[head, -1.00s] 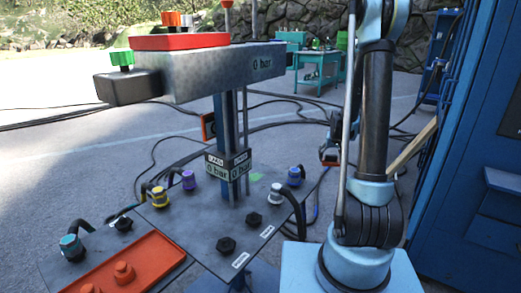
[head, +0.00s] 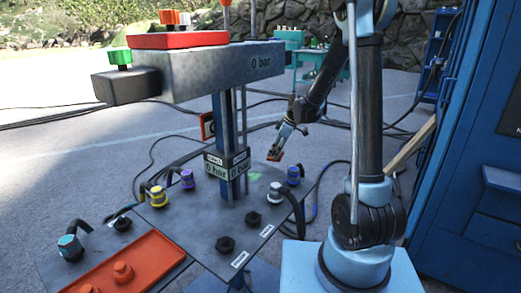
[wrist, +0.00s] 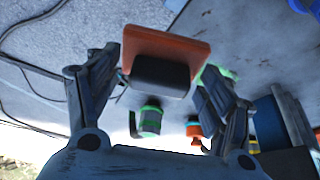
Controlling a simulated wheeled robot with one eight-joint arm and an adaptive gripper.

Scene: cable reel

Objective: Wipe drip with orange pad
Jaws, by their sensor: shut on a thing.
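My gripper (head: 282,143) is shut on the orange pad (head: 274,156) and holds it in the air above the far right edge of the grey panel. In the wrist view the orange pad (wrist: 165,46) has a dark block as its grip, between my two fingers (wrist: 158,95). A flat green patch (head: 254,177), likely the drip, lies on the panel right of the central post. The pad is apart from it, above and to its right. A green patch also shows partly behind the pad in the wrist view (wrist: 217,73).
The grey panel (head: 200,222) carries purple (head: 187,179), yellow (head: 157,195), blue-ringed (head: 294,174) and teal (head: 70,246) connectors, plus dark knobs. A post holds a grey overhead beam (head: 215,70). An orange plate (head: 125,270) is front left. A blue cabinet (head: 470,170) stands right.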

